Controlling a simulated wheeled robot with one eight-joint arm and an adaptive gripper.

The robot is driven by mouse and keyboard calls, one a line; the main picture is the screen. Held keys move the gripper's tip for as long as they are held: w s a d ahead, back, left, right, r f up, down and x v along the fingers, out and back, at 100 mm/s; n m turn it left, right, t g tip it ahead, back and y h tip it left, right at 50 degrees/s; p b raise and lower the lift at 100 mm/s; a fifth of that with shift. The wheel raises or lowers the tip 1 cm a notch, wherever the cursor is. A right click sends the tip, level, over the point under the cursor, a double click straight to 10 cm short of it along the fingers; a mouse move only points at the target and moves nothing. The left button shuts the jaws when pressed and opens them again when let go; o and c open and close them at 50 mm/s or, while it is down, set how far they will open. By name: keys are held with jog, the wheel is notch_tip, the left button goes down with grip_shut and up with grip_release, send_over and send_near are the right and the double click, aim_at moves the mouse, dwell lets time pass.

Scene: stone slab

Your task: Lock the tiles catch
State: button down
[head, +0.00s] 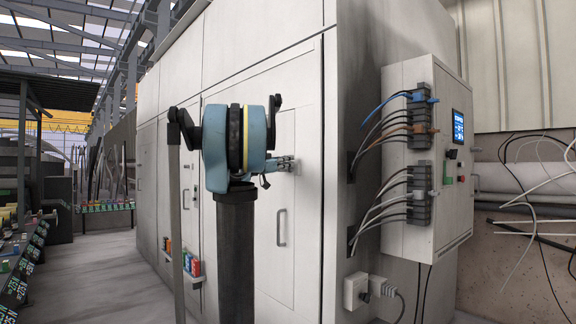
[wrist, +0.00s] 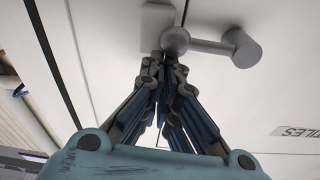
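The tiles catch (wrist: 210,44) is a grey lever with a rounded end and a thick cylindrical end, in front of a small plate on the white panel in the wrist view. A label reading TILES (wrist: 300,131) appears upside down at the right edge. My gripper (wrist: 166,60) has its fingertips drawn together at the catch's rounded left end. Nothing shows between them, and I cannot tell whether they touch the catch. In the head view, my gripper (head: 291,164) reaches the white cabinet door (head: 300,225), and my arm hides part of the door.
The door has a vertical handle (head: 281,228) below the catch. A grey control box (head: 425,160) with cables is on the cabinet's right side. Small coloured containers (head: 192,264) sit low on the cabinet front. Open floor (head: 100,280) lies to the left.

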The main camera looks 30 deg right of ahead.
jog(key=shift+r, duration=0.1)
dwell(0.3)
jog(key=shift+r, duration=0.3)
jog(key=s+a+r, duration=0.1)
jog(key=s+a, duration=0.1)
jog(key=a, duration=0.7)
jog(key=shift+s+r, duration=0.15)
jog(key=shift+r, duration=0.1)
jog(key=s+a+f+n+y, duration=0.35)
jog(key=s+f, duration=0.25)
jog(key=f, duration=0.4)
jog(key=s+a+f+n+g+y, duration=0.15)
jog(key=s+a+f+y, duration=0.35)
jog(key=f, duration=0.6)
jog(key=s+a+f+n+y, duration=0.2)
jog(key=s+f+n, duration=0.1)
jog(key=s+f, duration=0.55)
jog(key=s+a+f+n+y, duration=0.4)
jog(key=s+a+f, duration=0.2)
jog(key=a+f, duration=0.3)
jog(key=s+a+f+n+y, duration=0.4)
jog(key=s+a+f, duration=0.3)
jog(key=f, duration=0.9)
jog(key=a+n, duration=0.1)
jog(key=a, duration=0.2)
jog(key=shift+y, duration=0.35)
